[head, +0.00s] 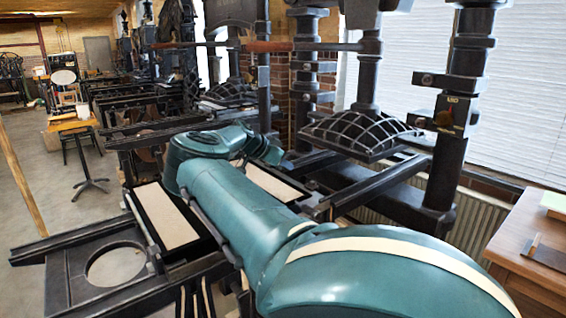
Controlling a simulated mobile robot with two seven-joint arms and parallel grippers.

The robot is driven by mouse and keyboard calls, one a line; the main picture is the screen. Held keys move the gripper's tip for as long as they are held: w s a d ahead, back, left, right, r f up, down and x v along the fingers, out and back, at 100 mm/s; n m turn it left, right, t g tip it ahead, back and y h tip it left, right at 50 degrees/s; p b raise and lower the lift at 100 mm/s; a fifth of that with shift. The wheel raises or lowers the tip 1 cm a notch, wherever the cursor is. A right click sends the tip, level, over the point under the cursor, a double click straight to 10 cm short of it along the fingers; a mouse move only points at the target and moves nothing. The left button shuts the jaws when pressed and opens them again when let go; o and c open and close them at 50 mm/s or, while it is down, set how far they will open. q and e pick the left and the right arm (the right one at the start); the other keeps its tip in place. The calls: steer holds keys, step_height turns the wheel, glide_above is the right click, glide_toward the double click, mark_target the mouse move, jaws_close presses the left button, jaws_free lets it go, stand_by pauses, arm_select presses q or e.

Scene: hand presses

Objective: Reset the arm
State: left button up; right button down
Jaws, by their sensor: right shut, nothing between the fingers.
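My right arm, teal with a cream stripe, reaches from the lower right to the middle of the head view, over the bed of the nearest press. It bends at an elbow, and its far end with my right gripper (268,152) points to the right, close to the press frame. The gripper shows only small and partly covered by my own arm; it is shut and empty. My left gripper is out of view. The nearest hand press (458,110) has a long bar (285,46) with a brown wooden grip, standing out level to the left, above and apart from my arm.
The press's ribbed black platen (362,132) hangs right of my gripper. Pale bed panels (168,216) and dark rails lie beneath my arm. A wooden table (535,240) stands at the right edge. More presses line the back; open floor (75,190) is at left.

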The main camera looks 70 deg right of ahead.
steer(key=shift+w+a+r, duration=0.25)
steer(key=shift+a+r, duration=0.2)
steer(key=shift+r, duration=0.1)
